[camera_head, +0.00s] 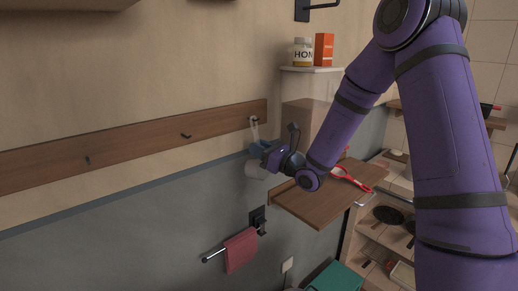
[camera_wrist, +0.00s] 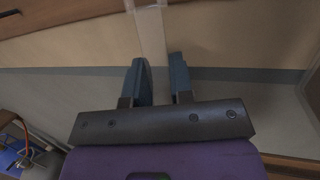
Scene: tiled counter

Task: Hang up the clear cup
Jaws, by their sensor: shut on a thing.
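My gripper (camera_head: 258,150) is at the wall, just below the right end of the wooden hook rail (camera_head: 150,139). Its two dark blue fingers (camera_wrist: 159,78) are shut on a see-through pale piece (camera_wrist: 150,22) of the clear cup, which runs up between them in the wrist view. In the head view a pale, clear part of the cup (camera_head: 255,130) rises from the fingers to the rail's rightmost hook (camera_head: 252,119). A whitish rounded shape shows just below the fingers. Whether the cup touches the hook cannot be told.
Two dark hooks (camera_head: 186,136) farther left on the rail are empty. A red towel (camera_head: 241,250) hangs on a bar below. A shelf with a honey jar (camera_head: 303,52) and an orange box (camera_head: 324,49) is up right. A wooden board (camera_head: 325,203) juts out right of my gripper.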

